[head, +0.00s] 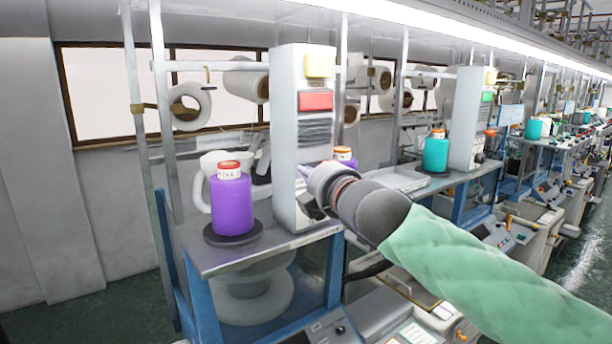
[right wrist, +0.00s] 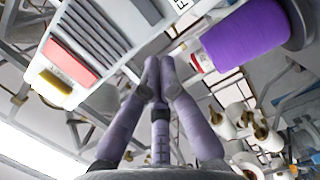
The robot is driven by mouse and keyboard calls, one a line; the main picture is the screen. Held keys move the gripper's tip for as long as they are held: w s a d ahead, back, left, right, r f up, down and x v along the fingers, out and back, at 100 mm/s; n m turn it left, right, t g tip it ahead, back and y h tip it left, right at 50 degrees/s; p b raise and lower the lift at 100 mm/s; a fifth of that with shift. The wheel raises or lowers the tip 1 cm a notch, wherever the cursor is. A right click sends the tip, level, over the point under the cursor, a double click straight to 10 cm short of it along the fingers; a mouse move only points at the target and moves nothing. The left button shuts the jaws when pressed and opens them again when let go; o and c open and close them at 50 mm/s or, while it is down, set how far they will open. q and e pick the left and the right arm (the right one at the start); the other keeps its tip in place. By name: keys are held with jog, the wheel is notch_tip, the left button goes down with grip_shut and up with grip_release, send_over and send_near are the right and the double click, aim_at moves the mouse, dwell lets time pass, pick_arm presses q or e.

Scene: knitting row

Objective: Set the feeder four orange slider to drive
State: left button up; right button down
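The nearest grey feeder box (head: 288,110) stands on the machine table, with a yellow block and a red panel on its face. My right gripper (head: 306,181) is in front of the lower part of this box, below the dark slats. In the right wrist view its fingers (right wrist: 155,75) come together at the tips, with nothing visible between them. The same box (right wrist: 108,38) is at the upper left there. No orange slider can be made out on this box; my gripper covers part of its lower face. My left gripper is in neither view.
A purple yarn cone (head: 231,202) stands on a dark disc left of the box; a purple cone shows in the right wrist view (right wrist: 245,38). A teal cone (head: 435,154) and another grey box (head: 465,115) with a green panel and a small orange part (head: 490,132) stand farther right.

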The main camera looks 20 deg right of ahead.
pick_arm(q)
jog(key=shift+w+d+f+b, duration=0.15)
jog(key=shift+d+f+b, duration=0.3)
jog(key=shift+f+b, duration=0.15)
pick_arm(e)
jog(key=s+d, duration=0.3)
jog(key=s, duration=0.4)
jog(key=shift+s, duration=0.3)
jog(key=shift+a, duration=0.1)
